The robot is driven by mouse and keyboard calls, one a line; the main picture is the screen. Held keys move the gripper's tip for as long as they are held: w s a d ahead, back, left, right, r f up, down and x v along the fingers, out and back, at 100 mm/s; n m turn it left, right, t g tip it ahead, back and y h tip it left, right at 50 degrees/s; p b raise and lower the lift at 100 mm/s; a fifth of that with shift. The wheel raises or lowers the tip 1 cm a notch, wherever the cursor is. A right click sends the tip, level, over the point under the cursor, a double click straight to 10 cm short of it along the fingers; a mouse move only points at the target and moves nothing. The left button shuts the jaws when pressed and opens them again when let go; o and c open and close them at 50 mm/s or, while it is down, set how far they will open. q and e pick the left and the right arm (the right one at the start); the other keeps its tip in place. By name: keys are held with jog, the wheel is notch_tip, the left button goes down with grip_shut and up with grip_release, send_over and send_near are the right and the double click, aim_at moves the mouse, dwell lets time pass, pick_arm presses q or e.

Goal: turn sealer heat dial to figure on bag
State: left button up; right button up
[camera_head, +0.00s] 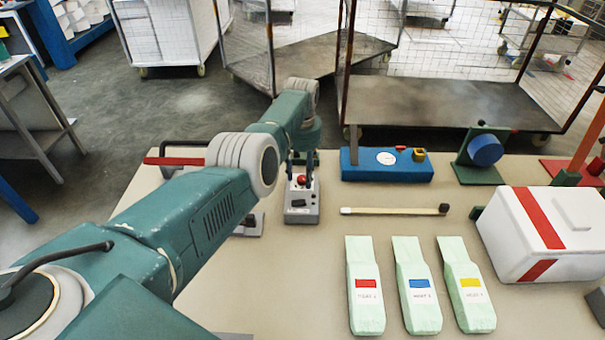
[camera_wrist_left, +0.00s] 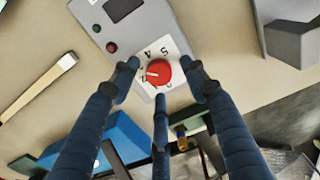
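The grey sealer box (camera_head: 301,213) stands mid-table in the head view, its red heat dial (camera_head: 302,180) on top. In the left wrist view the dial (camera_wrist_left: 160,72) sits on a white plate with figures around it; a pale pointer mark is towards lower left. I cannot read the figures surely. My left gripper (camera_wrist_left: 160,80) is open, its three fingers spread around the dial, with no clear contact. Three pale green bags lie at the front: red label (camera_head: 366,300), blue label (camera_head: 417,300), yellow label (camera_head: 468,298); their small print is unclear. My right gripper is not in view.
A blue box with a gauge (camera_head: 385,164) stands behind right of the sealer. A wooden stick with a dark end (camera_head: 395,211) lies in front of it. A white case with red stripe (camera_head: 545,235) stands at right. The table (camera_head: 285,290) is clear at front left.

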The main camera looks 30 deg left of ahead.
aim_at(302, 178)
pick_arm(q)
notch_tip(302, 178, up, 12)
dwell(0.6)
jog(key=shift+f, duration=0.1)
dwell(0.4)
